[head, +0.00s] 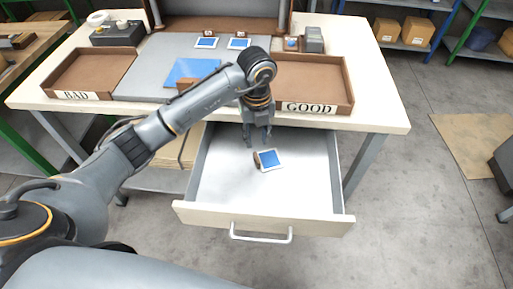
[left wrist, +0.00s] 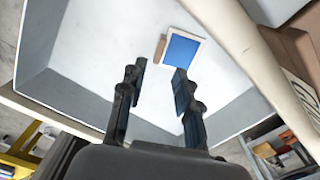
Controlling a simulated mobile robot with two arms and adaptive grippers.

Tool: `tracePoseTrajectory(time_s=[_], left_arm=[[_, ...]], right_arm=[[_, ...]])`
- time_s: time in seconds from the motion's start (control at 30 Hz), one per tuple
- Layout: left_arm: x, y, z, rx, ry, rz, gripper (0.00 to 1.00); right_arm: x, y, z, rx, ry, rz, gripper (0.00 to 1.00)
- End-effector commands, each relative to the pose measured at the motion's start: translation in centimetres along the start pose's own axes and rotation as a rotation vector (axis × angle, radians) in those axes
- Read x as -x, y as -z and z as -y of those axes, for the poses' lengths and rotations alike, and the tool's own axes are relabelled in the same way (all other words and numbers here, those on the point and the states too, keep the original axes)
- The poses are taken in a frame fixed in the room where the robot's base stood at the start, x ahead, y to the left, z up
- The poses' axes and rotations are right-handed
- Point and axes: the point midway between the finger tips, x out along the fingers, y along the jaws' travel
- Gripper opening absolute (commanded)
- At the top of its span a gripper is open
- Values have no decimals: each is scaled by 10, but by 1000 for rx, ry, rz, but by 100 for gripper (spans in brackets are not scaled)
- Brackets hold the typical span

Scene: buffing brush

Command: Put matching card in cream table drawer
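The cream table's drawer (head: 215,204) is pulled open below the tabletop. A card (head: 271,159) with a blue face, white border and brown block at one side lies inside it. The card also shows in the left wrist view (left wrist: 184,49), beyond the fingertips. My left gripper (head: 258,143) is over the drawer, just behind the card in the head view. Its fingers are apart and empty in the left wrist view (left wrist: 160,82), with drawer floor visible between them. My right gripper is not in view.
On the cream table (head: 376,110) stand a BAD tray (head: 96,71) and a GOOD tray (head: 318,84). A blue sheet (head: 190,71) lies between them. Two similar cards (head: 206,43) (head: 239,43) are at the back. Concrete floor is free at right.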

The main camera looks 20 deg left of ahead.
Motion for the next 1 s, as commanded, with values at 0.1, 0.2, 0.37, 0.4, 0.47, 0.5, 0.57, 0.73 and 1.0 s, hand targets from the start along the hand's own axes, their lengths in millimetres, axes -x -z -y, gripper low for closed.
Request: tracePoseTrajectory(time_s=[0.1, 0.2, 0.37, 0.4, 0.47, 0.5, 0.57, 0.73, 1.0], left_arm=[[21, -1, 0, 0, 2, 2, 32], [31, 0, 0, 1, 1, 1, 32], [38, 0, 0, 0, 0, 0, 32], [38, 0, 0, 0, -1, -1, 32], [38, 0, 0, 0, -1, -1, 32], [38, 0, 0, 0, -1, -1, 32], [38, 0, 0, 0, -1, -1, 32], [38, 0, 0, 0, -1, -1, 32], [65, 0, 0, 0, 0, 0, 32]], right_arm=[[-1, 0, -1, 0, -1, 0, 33], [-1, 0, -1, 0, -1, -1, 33], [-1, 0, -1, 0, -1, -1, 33], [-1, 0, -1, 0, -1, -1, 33], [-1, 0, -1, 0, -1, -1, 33], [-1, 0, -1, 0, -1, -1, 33], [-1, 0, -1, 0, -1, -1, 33], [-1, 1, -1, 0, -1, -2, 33], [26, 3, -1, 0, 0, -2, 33]])
